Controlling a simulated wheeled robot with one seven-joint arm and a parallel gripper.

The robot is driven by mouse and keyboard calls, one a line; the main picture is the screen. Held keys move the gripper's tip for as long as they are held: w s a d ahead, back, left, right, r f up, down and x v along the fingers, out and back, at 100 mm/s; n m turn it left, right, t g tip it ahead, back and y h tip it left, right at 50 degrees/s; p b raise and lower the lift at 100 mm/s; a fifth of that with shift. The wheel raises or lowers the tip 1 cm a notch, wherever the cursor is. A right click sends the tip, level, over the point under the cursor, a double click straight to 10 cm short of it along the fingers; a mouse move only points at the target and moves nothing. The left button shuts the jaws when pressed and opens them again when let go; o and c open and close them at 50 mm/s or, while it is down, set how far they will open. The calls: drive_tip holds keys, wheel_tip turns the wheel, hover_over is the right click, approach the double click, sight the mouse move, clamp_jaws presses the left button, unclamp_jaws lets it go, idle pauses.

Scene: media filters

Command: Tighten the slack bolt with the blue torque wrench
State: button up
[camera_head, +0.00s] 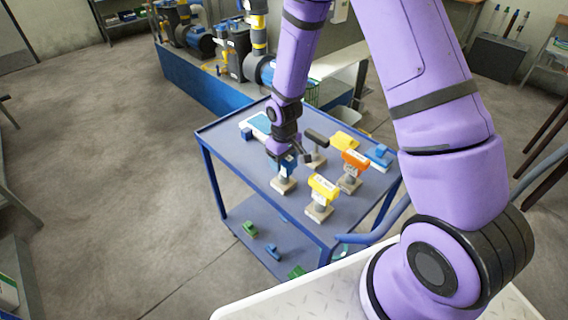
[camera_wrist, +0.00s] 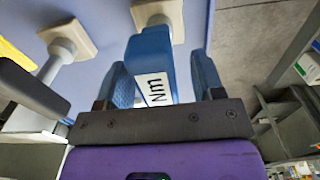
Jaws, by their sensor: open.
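The blue torque wrench (camera_head: 287,166), a blue block-shaped head with a white label, sits on a pale stand (camera_head: 283,185) on the blue cart. In the wrist view the wrench (camera_wrist: 150,48) shows its "Nm" label between my fingers. My gripper (camera_head: 283,154) is at the wrench from above. In the wrist view my gripper (camera_wrist: 161,68) is open, with one blue-padded finger on each side of the wrench. Whether either pad touches it I cannot tell. The slack bolt cannot be made out in either view.
Yellow (camera_head: 323,187), orange (camera_head: 355,159) and black (camera_head: 317,138) tools stand on similar stands close by on the cart (camera_head: 230,150). A yellow item (camera_head: 344,141) and a blue item (camera_head: 379,153) lie behind. Pumps (camera_head: 236,55) stand on a blue base beyond. Open floor is at left.

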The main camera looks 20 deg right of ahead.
drive_tip(key=shift+f, duration=0.9)
clamp_jaws()
drive_tip(key=shift+r, duration=0.1)
wheel_tip(320, 180, up, 10)
drive_tip(key=shift+f, duration=0.1)
